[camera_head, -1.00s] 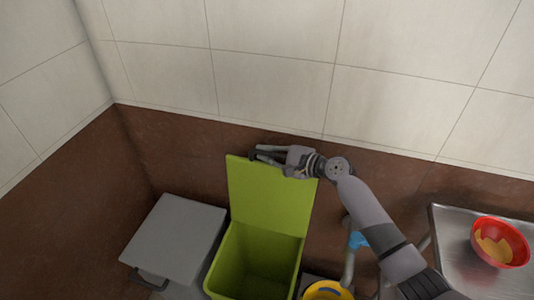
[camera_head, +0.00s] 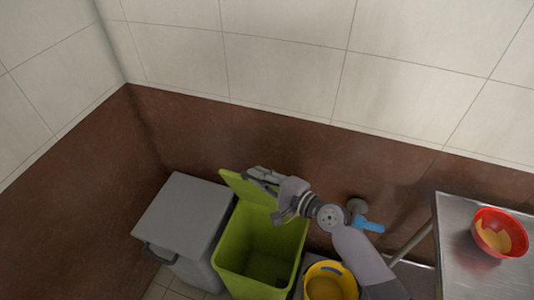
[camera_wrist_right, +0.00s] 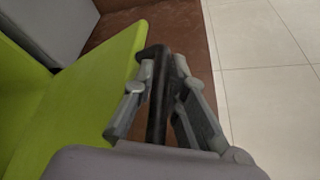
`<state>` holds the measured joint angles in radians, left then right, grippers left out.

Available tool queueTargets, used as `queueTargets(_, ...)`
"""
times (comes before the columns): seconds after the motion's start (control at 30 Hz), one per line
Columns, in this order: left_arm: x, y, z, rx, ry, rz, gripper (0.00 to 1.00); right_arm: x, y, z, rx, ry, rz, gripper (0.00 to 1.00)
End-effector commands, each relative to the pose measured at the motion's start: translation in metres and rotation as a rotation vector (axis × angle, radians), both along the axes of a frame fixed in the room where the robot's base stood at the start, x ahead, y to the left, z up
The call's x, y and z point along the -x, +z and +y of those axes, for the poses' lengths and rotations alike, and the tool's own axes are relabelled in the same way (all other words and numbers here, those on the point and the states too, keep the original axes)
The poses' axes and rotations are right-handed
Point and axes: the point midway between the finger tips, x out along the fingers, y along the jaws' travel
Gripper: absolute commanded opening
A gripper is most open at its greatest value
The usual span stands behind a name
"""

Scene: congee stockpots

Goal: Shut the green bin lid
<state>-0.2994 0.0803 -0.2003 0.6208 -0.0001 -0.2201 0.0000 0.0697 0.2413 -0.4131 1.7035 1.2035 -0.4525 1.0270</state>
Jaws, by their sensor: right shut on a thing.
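The green bin (camera_head: 232,248) stands upright against the brown wall, its mouth open and its inside visible. Its green lid (camera_head: 240,186) is hinged at the back and tilted partway, still clear of the rim. In the right wrist view the lid (camera_wrist_right: 80,105) lies just left of my right gripper (camera_wrist_right: 158,62), whose fingers are close together; the exact contact is partly hidden. My left gripper is not in view.
A grey closed bin (camera_head: 184,220) stands directly left of the green bin. A yellow bucket (camera_head: 340,274) is to its right, below a blue-handled tap (camera_head: 366,224). A steel table (camera_head: 462,275) with a red bowl (camera_head: 484,248) stands at the right.

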Motion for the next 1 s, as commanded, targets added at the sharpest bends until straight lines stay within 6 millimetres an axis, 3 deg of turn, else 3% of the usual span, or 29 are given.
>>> queueTargets(0.1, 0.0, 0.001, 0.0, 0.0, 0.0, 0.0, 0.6, 0.021, -0.01, 0.009, -0.003, 0.002, 0.005, 0.0)
queueTargets(0.33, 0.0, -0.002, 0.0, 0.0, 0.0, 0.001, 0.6, 0.044, -0.022, 0.019, -0.003, 0.002, 0.003, 0.0)
queueTargets(0.87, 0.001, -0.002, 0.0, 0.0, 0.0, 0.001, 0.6, 0.051, -0.026, 0.022, -0.003, 0.002, 0.001, 0.0)
queueTargets(0.9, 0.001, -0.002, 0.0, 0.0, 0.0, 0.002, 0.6, 0.051, -0.026, 0.022, -0.003, 0.002, 0.001, 0.14)
queueTargets(1.0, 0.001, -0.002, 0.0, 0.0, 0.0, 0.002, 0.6, 0.05, -0.026, 0.022, -0.003, 0.002, 0.001, 0.2)
